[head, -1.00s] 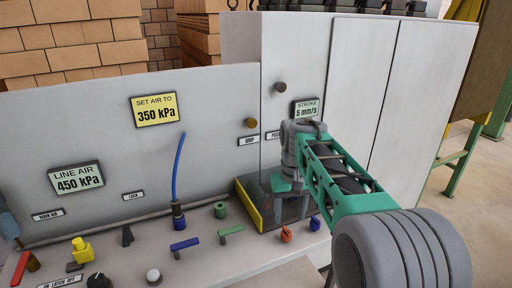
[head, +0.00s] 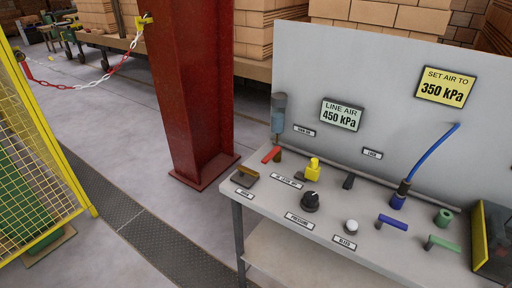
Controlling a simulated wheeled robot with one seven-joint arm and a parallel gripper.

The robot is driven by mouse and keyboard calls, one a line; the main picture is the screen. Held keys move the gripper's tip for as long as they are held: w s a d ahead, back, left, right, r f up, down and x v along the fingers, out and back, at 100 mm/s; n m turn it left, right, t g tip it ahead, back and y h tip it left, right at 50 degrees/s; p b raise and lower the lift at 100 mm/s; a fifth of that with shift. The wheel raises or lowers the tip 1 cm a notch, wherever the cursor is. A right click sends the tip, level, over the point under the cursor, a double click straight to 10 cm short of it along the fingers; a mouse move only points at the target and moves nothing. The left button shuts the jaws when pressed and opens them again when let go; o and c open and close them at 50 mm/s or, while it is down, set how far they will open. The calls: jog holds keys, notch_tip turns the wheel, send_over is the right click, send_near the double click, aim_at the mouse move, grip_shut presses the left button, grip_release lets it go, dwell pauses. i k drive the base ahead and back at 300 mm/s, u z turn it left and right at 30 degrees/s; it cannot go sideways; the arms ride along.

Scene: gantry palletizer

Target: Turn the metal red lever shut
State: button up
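The red lever (head: 271,154) is at the left end of the grey bench panel in the head view. Its red handle sits on a short brass-coloured stem and points slantwise toward the front left.
Near the lever are a yellow knob (head: 313,169), a black knob (head: 310,201), a brown-and-black block (head: 245,176) and a blue lever (head: 392,222). A red steel column (head: 195,90) and yellow mesh fence (head: 45,140) stand left. Floor between is clear.

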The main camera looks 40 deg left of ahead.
aim_at(266, 160)
jog(key=u, duration=1)
jog(key=k, duration=1.25)
jog(key=z, duration=0.4)
jog(key=i, duration=0.9)
jog(key=u, duration=0.75)
jog(key=i, duration=0.95)
jog(key=u, duration=1.45)
jog(key=i, duration=0.6)
jog(key=u, duration=0.7)
